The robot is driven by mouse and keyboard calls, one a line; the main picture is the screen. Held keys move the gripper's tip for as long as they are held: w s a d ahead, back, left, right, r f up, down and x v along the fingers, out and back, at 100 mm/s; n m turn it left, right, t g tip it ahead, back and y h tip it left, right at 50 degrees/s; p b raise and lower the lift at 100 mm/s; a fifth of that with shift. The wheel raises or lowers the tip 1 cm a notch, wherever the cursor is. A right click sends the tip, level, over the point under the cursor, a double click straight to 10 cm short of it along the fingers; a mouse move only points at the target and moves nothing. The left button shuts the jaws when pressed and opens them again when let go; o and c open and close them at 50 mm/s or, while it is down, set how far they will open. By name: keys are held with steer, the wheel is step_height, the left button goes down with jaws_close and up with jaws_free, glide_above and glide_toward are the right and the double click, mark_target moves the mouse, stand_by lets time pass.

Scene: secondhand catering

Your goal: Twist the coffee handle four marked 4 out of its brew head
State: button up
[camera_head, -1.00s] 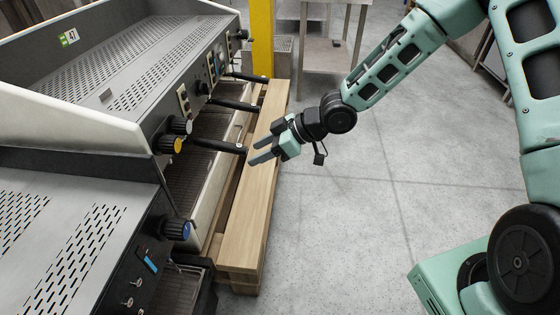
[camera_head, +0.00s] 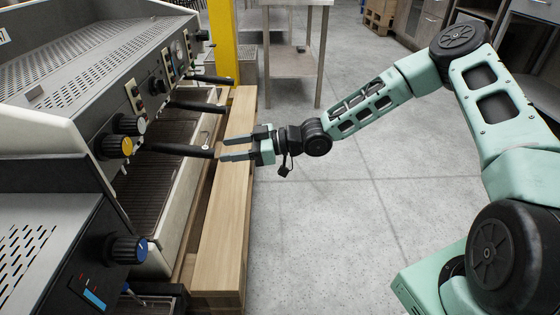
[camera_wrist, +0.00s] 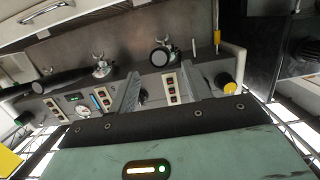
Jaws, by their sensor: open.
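Several black coffee handles jut from the espresso machine in the head view. The nearest handle (camera_head: 178,149) has its free end close to the tips of my gripper (camera_head: 221,148), with a small pale mark near that end. Two more handles, a middle one (camera_head: 195,106) and a far one (camera_head: 212,79), stick out behind it. No number is legible, so I cannot tell which is four. My gripper is open and empty. In the wrist view, a round black handle end (camera_wrist: 160,57) lies beyond and between the spread fingers (camera_wrist: 160,74); another long handle (camera_wrist: 62,80) lies left.
The espresso machine (camera_head: 95,75) fills the left, with yellow (camera_head: 117,146) and blue (camera_head: 127,249) knobs on its front. A wooden pallet beam (camera_head: 222,230) runs below the handles. A yellow post (camera_head: 222,40) and metal table (camera_head: 292,62) stand behind. Floor to the right is clear.

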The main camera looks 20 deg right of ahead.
mark_target(205, 153)
steer(key=shift+b+x, duration=1.45)
steer(key=shift+x, duration=1.55)
steer(key=shift+a, duration=0.15)
steer(key=shift+w+a+f, duration=0.15)
steer(key=shift+a, duration=0.3)
jaws_close()
steer(key=shift+b, duration=0.35)
